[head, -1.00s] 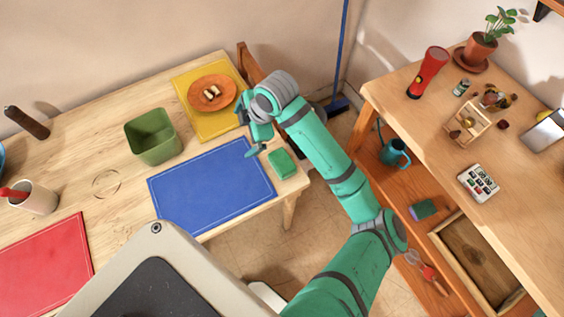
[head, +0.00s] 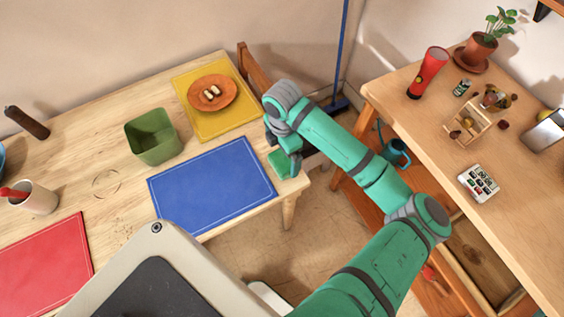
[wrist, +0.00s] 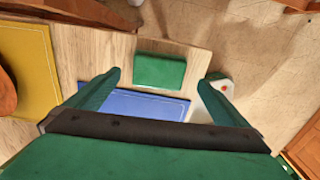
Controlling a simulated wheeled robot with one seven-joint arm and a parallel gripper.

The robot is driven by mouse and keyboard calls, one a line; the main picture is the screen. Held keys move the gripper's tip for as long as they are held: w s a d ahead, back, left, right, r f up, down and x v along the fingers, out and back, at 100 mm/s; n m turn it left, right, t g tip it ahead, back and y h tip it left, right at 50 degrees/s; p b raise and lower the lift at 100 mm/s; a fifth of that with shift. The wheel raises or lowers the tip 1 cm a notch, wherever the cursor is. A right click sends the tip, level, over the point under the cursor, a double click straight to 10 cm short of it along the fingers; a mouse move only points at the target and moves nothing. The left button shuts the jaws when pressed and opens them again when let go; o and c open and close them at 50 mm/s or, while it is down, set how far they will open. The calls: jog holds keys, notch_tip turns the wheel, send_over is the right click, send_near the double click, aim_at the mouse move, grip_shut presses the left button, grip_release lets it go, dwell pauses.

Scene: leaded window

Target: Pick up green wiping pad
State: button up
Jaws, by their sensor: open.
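The green wiping pad (head: 278,160) lies on the wooden table near its right corner, just beyond the blue mat. My arm partly hides it in the head view. In the wrist view the whole pad (wrist: 160,71) shows, flat on the table. My gripper (wrist: 161,84) is open and empty, with its two fingers spread wide to the left and right of the pad's line. The fingertips look above the table and apart from the pad. In the head view my gripper (head: 291,165) is over the table corner, beside the pad, and mostly hidden by my wrist.
The blue mat (head: 212,185) lies beside the pad. A green bin (head: 153,137), a yellow mat (head: 222,124) with an orange plate (head: 212,93), and a chair (head: 250,65) are nearby. A second wooden table (head: 420,125) stands to the right, across a floor gap.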

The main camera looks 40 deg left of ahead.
aim_at(282, 161)
notch_tip(282, 161, down, 5)
jog(key=shift+a+f, duration=0.1)
jog(key=c, duration=1.2)
